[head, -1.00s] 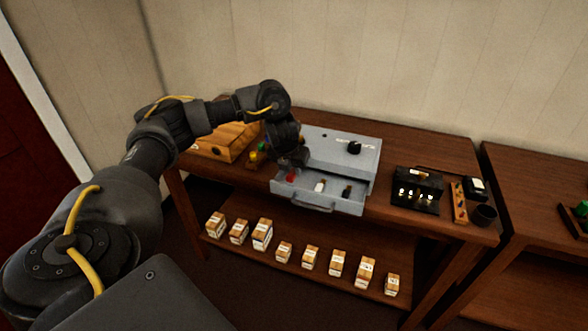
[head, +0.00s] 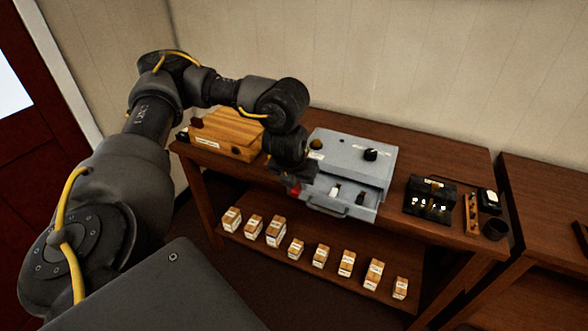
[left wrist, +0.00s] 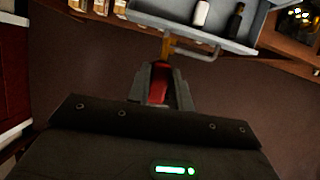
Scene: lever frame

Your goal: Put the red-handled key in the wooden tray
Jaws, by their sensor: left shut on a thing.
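The red-handled key (left wrist: 158,88) is between the fingers of my left gripper (left wrist: 160,92) in the left wrist view, its brass-coloured shaft pointing away from me. In the head view my left gripper (head: 296,184) is at the front left corner of the open grey drawer (head: 361,209), with a bit of the red handle showing. In the left wrist view the key appears in front of the drawer's handle, clear of the drawer's inside. A light wooden box-like thing (head: 230,132) stands at the table's left end; I cannot tell whether it is the tray. My right gripper is out of view.
A white-handled item (head: 335,189) and a black-handled one (head: 359,199) lie in the drawer. A black rack (head: 428,200), a narrow wooden holder (head: 472,213) and a dark cup (head: 495,230) stand at right. Several small boxes (head: 275,232) line the lower shelf.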

